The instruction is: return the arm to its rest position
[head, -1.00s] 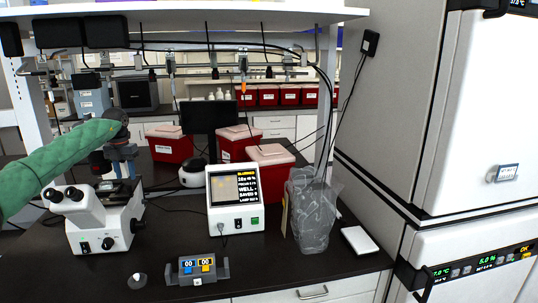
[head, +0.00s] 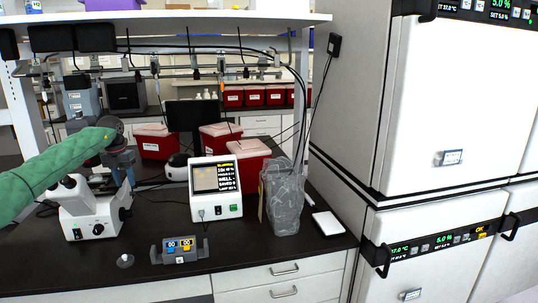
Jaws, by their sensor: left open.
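My left arm (head: 50,175), in a green sleeve, reaches in from the left edge. Its dark wrist is above and behind the white microscope (head: 90,222). My left gripper (head: 121,168) points down at the far side of the microscope, near its stage. It is open and I see nothing held in it. The microscope partly hides its fingertips, and I cannot tell whether they touch it. My right gripper and right arm are not in view.
On the dark bench stand a white display unit (head: 214,190), a small grey counter (head: 180,249), a clear bag (head: 284,200) and red bins (head: 157,146). A shelf (head: 200,22) hangs above. Tall white incubators (head: 440,110) stand at right. The front bench has some free room.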

